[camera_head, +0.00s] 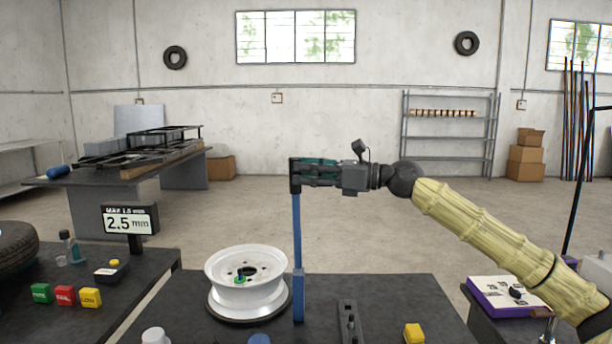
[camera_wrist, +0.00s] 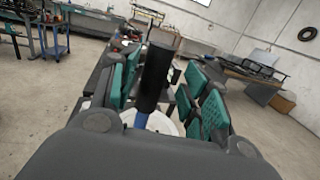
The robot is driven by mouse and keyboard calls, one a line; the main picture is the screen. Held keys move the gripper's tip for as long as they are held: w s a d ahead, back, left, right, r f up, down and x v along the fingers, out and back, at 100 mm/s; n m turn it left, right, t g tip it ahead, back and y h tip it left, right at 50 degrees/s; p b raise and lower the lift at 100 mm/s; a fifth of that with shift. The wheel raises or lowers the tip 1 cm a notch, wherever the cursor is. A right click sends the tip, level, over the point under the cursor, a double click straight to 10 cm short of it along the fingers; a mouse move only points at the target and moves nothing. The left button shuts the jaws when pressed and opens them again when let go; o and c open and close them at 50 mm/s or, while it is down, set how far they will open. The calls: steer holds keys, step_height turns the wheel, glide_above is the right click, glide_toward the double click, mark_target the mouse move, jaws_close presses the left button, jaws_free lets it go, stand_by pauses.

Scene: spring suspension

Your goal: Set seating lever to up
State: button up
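A blue upright lever (camera_head: 297,235) stands on the dark bench beside the white wheel rim. It is near vertical. Its black grip (camera_wrist: 154,78) shows in the wrist view, between the teal-padded fingers of my gripper (camera_wrist: 165,85). In the head view my gripper (camera_head: 312,172) reaches in from the right, level, at the lever's top. The fingers are spread, with a gap showing beside the grip; any light contact on the far side cannot be made out.
The white wheel rim (camera_head: 246,277) sits left of the lever on the bench (camera_head: 398,300). A slotted dark bracket (camera_head: 348,322) and a yellow block (camera_head: 414,333) are to the right. A sign reading 2.5 mm (camera_head: 130,221) stands on the left bench.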

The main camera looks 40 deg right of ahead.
steer(key=shift+f, duration=0.3)
steer(key=v, duration=1.2)
steer(key=shift+r, duration=0.2)
